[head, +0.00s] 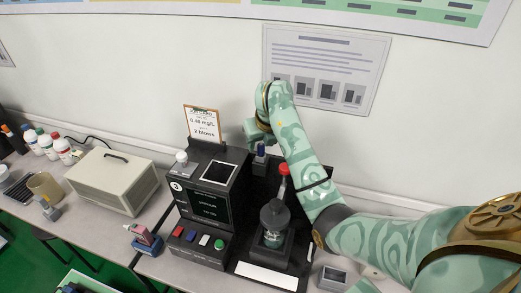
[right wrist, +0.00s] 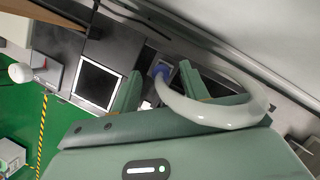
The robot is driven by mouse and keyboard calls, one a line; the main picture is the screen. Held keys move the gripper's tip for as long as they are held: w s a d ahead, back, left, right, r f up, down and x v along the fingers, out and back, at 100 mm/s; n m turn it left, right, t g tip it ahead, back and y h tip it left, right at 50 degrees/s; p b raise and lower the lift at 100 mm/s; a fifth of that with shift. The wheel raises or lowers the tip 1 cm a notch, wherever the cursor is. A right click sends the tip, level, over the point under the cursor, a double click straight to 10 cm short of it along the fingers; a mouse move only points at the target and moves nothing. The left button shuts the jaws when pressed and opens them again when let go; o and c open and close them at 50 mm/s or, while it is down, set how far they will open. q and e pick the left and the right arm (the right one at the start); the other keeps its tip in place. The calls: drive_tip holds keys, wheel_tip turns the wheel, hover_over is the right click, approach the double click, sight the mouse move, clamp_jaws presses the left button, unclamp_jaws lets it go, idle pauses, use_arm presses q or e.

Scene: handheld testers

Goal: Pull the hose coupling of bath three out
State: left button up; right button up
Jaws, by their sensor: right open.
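A small part with a blue top (head: 261,149) stands at the back of the black bath unit (head: 210,208); it looks like the hose coupling. In the right wrist view a round blue end (right wrist: 160,71) shows between the fingers, in a dark square fitting. A pale curved tube (right wrist: 220,112) arcs across the right finger; where it joins is unclear. My right gripper (head: 260,140) is above the blue-topped part, and its fingers (right wrist: 160,88) are apart, one on each side of the blue end. Contact cannot be told. My left gripper is not in view.
A dark jar (head: 273,222) and a red-capped piece (head: 283,171) stand right of the display, close to my right arm. A clipboard sign (head: 202,124) rises behind the unit. A beige box (head: 113,180) and several bottles stand left. The wall is close behind.

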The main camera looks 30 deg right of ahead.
sight(261, 144)
drive_tip(key=shift+x, duration=1.05)
drive_tip(key=shift+c, duration=0.4)
clamp_jaws()
drive_tip(key=shift+r+p, duration=2.55)
drive_tip(key=shift+r, duration=0.4)
